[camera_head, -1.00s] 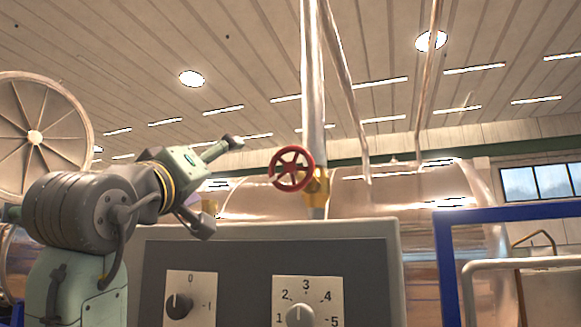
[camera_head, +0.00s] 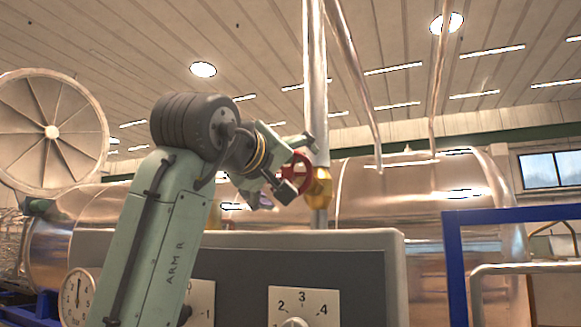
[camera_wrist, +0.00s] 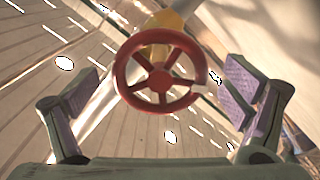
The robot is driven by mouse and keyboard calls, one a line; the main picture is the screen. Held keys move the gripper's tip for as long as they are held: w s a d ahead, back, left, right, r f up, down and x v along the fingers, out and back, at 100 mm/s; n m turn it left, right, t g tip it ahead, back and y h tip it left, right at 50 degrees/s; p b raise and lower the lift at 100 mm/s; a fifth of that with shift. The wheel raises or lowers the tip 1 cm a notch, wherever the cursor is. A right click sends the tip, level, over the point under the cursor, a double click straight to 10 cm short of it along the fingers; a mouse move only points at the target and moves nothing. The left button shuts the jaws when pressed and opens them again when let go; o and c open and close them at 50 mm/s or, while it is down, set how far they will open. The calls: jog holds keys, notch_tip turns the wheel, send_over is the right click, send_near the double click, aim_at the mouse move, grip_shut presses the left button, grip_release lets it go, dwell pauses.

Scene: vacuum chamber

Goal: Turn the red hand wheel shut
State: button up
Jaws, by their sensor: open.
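The red hand wheel (camera_wrist: 160,72) has spokes and sits on a yellow valve body (camera_head: 318,188) on a vertical silver pipe. In the head view the wheel (camera_head: 304,168) is partly hidden behind my gripper (camera_head: 297,166). In the wrist view my gripper (camera_wrist: 160,92) is open, with one finger left and one finger right of the wheel. Neither finger visibly touches the rim in the wrist view; the head view does not settle how close they are. A small pale patch shows on the wheel's right rim.
A grey control panel (camera_head: 345,262) with numbered dials (camera_head: 303,305) stands below the wheel. A blue frame (camera_head: 449,265) and a bent metal rail (camera_head: 520,268) are at right. A large silver cylinder (camera_head: 400,190) lies behind. A big round spoked hatch (camera_head: 52,132) is at left.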

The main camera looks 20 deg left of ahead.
jog(key=shift+w, duration=0.85)
jog(key=shift+c, duration=0.3)
jog(key=c, duration=1.1)
